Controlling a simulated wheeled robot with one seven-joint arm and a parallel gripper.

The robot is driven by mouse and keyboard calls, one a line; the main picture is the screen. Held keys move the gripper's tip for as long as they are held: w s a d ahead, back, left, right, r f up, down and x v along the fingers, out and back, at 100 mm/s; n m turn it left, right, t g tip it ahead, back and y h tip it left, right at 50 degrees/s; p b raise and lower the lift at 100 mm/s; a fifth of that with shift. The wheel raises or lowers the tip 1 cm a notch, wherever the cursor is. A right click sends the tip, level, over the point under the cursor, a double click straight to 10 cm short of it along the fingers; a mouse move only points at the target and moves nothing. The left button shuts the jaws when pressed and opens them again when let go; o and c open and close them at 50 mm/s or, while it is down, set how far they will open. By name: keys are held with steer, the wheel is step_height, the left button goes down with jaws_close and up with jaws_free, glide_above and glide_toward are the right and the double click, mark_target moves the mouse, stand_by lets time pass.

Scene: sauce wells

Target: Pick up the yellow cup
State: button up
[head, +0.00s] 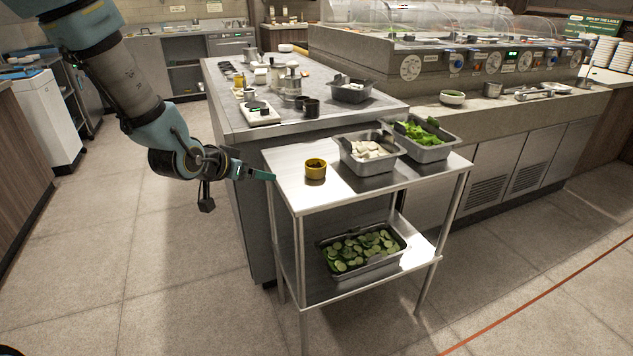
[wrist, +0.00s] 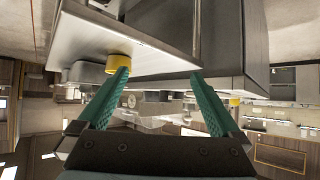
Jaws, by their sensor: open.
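The yellow cup (head: 315,169) stands upright on the top shelf of a steel cart (head: 335,190), near its left end, with a dark inside. My gripper (head: 272,177) is at the cart's left edge, level with the top, to the left of the cup and apart from it. In the wrist view, which looks upside down, the yellow cup (wrist: 118,61) shows just past the tip of the left green finger and partly behind it. The fingers (wrist: 160,72) are spread with nothing between them. Whether the left finger touches the cup is hard to tell there.
Right of the cup are a pan of white pieces (head: 368,153) and a pan of green leaves (head: 425,138). A pan of sliced cucumber (head: 360,252) sits on the lower shelf. A cluttered counter (head: 225,112) stands behind. Open floor (head: 170,260) lies left of the cart.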

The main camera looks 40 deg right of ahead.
mark_target(311, 176)
steer(key=s+d, duration=0.1)
steer(key=d, duration=0.1)
steer(key=s+d+m+g+h, duration=0.1)
steer(key=s+d, duration=0.1)
steer(key=d, duration=0.1)
steer(key=s+d+h, duration=0.1)
steer(key=d, duration=0.1)
steer(key=shift+s+d+f+m+g, duration=0.25)
steer(key=shift+s+f+m+g, duration=0.05)
steer(key=shift+s+f, duration=0.1)
steer(key=x, duration=0.3)
steer(key=shift+d+p, duration=0.3)
steer(key=shift+d, duration=0.1)
steer(key=x, duration=0.1)
steer(key=p+x, duration=0.1)
steer(key=x, duration=0.1)
steer(key=p+x, duration=0.1)
steer(key=x, duration=0.1)
steer(key=shift+d+r, duration=0.25)
steer(key=shift+d, duration=0.1)
steer(key=shift+w+d+f, duration=0.1)
steer(key=shift+d+f, duration=0.15)
steer(key=shift+d, duration=0.05)
steer(key=c, duration=1.2)
steer(key=shift+c, duration=0.6)
steer(key=shift+r, duration=0.15)
